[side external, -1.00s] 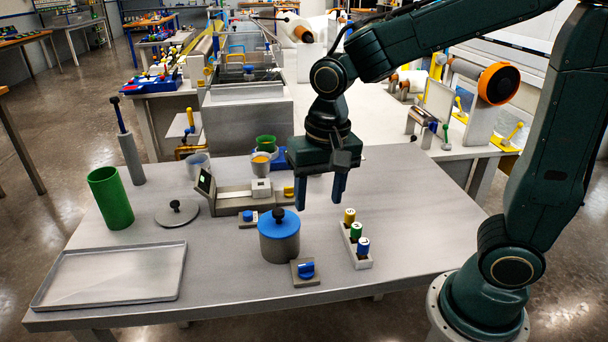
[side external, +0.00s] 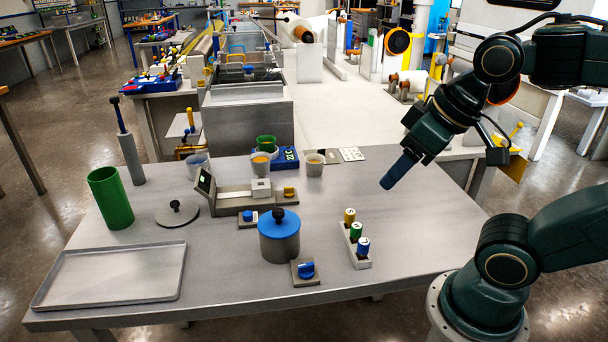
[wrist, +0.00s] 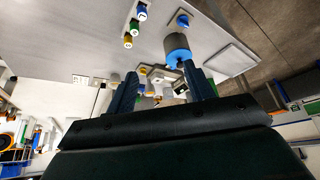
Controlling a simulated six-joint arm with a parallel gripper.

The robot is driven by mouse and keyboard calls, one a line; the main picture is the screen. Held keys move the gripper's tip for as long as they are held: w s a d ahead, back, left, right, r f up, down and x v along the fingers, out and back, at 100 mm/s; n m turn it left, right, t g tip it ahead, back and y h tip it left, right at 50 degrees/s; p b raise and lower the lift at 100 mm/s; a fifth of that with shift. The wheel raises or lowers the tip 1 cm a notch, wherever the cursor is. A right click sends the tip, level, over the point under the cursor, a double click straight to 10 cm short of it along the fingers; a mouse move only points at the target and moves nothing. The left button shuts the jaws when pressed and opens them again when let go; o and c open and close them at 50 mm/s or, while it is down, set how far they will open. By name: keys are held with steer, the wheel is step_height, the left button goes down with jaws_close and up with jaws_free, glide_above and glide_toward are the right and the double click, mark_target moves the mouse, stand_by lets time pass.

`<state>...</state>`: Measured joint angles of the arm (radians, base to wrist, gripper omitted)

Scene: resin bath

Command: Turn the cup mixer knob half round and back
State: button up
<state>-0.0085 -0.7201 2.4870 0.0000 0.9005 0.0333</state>
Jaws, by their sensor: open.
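A blue knob on a small grey base (side external: 305,270) stands at the table's front, just right of a grey pot (side external: 280,247) with a blue lid and black top knob. The blue knob also shows in the wrist view (wrist: 183,20). A second blue knob (side external: 250,216) sits on a small plate behind the pot. I cannot tell for sure which knob belongs to the cup mixer. My gripper (side external: 388,183) is tilted, in the air above the table's right rear part, away from both knobs. In the wrist view my gripper (wrist: 163,74) is open, with nothing between its fingers.
A rack with yellow, green and blue-capped vials (side external: 356,245) stands right of the pot. A grey device with a small screen (side external: 240,198) and several cups are behind. A green cylinder (side external: 110,198), a round lid (side external: 177,213) and a tray (side external: 110,275) are left.

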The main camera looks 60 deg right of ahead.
steer(key=shift+s+d, duration=0.1)
steer(key=shift+s, duration=0.2)
steer(key=shift+w, duration=0.15)
steer(key=m+g, duration=0.5)
steer(key=m, duration=0.3)
glide_above(306, 264)
step_height(306, 264, down, 9)
steer(key=shift+f, duration=0.1)
steer(key=shift+f, duration=0.15)
steer(key=shift+f, duration=6.7)
